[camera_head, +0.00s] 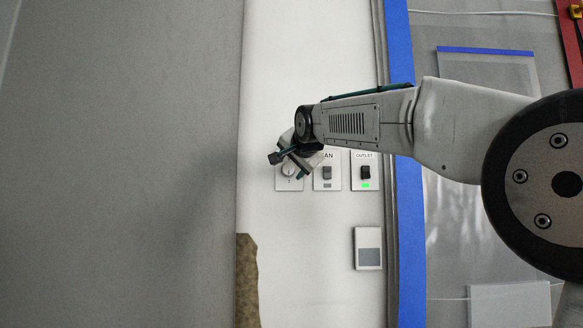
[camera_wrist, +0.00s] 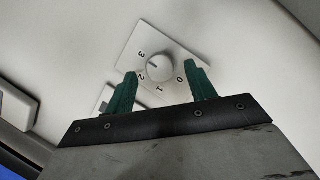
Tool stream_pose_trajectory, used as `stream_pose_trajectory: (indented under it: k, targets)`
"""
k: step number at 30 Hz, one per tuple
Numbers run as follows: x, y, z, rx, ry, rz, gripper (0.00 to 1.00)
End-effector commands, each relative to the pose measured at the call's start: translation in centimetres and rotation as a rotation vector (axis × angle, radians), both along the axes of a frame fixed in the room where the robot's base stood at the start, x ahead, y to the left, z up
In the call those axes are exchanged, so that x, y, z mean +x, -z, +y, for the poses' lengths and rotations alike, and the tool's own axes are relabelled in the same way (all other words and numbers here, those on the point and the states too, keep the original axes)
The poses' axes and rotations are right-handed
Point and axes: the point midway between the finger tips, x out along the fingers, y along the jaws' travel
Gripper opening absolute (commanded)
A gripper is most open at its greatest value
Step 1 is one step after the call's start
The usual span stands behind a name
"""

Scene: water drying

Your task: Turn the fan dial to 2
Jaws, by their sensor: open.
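The fan dial is a round white knob (camera_wrist: 159,67) on a pale plate (camera_wrist: 141,38) marked 0, 1, 2 and 3 in the wrist view. A dark mark on the knob lies on its left side, toward the 2 and 3; I cannot tell exactly which number it points at. My gripper (camera_wrist: 159,82) is open, its two green fingers apart on either side of the knob's lower part. Whether they touch it I cannot tell. In the head view my gripper (camera_head: 289,167) covers part of the dial plate (camera_head: 282,184).
Right of the dial are a fan switch plate (camera_head: 327,180) and an outlet switch (camera_head: 365,172) with a green light. A small panel (camera_head: 368,249) is mounted below. A grey surface (camera_head: 120,170) fills the left. The wall under the dial is mostly clear.

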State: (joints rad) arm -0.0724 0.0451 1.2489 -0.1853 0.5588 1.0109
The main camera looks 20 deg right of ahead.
Motion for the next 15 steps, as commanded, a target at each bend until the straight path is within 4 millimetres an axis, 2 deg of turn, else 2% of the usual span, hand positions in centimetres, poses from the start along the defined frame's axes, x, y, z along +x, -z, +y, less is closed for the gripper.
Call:
stream_pose_trajectory:
  k: [4, 12, 15]
  targets:
    - [0.99, 0.3, -0.04, 0.0, 0.0, 0.0, 0.55]
    - [1.08, 0.33, -0.04, -0.001, 0.0, 0.0, 0.55]
    - [1.07, 0.33, -0.04, -0.001, 0.0, 0.001, 0.27]
